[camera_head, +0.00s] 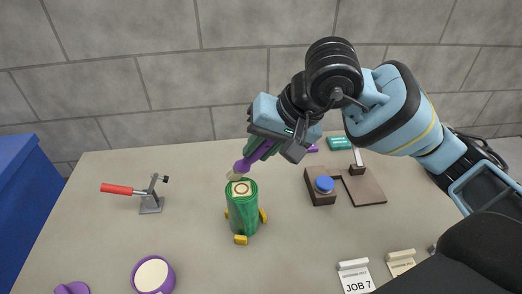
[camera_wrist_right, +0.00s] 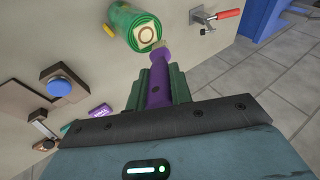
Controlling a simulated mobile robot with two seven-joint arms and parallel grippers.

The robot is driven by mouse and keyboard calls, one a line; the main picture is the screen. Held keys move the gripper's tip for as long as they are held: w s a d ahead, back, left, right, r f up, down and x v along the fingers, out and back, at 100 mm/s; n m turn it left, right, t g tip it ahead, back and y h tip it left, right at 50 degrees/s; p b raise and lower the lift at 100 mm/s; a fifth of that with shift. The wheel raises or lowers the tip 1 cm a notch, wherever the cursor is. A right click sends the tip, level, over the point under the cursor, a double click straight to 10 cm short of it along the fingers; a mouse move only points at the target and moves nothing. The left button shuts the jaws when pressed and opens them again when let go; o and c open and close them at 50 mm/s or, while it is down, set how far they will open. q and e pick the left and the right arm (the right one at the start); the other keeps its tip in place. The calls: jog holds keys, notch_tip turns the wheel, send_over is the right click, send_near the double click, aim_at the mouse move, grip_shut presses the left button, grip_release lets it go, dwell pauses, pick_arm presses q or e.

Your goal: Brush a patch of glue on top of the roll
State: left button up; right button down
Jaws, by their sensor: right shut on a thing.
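A green roll (camera_head: 243,215) stands upright on the table, with yellow chocks around its base. Its top carries a pale square with a brownish ring; the top also shows in the right wrist view (camera_wrist_right: 146,33). My right gripper (camera_head: 266,149) is shut on a brush with a purple handle (camera_wrist_right: 159,82), above the roll. The brush's tan bristles (camera_head: 235,174) point down at the roll's top, at its far edge in the head view. I cannot tell whether they touch. A purple pot (camera_head: 134,278) with cream-coloured contents stands at the front. My left gripper is not in view.
A clamp with a red handle (camera_head: 117,189) stands left of the roll. A box with a blue button (camera_head: 323,184) and a brown base plate (camera_head: 370,192) lie to the right. Cards, one reading JOB 7 (camera_head: 356,279), stand at the front right. A wall closes the back.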

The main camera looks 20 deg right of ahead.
jog(key=shift+s+a, duration=0.2)
jog(key=shift+s, duration=0.35)
jog(key=shift+r, duration=0.1)
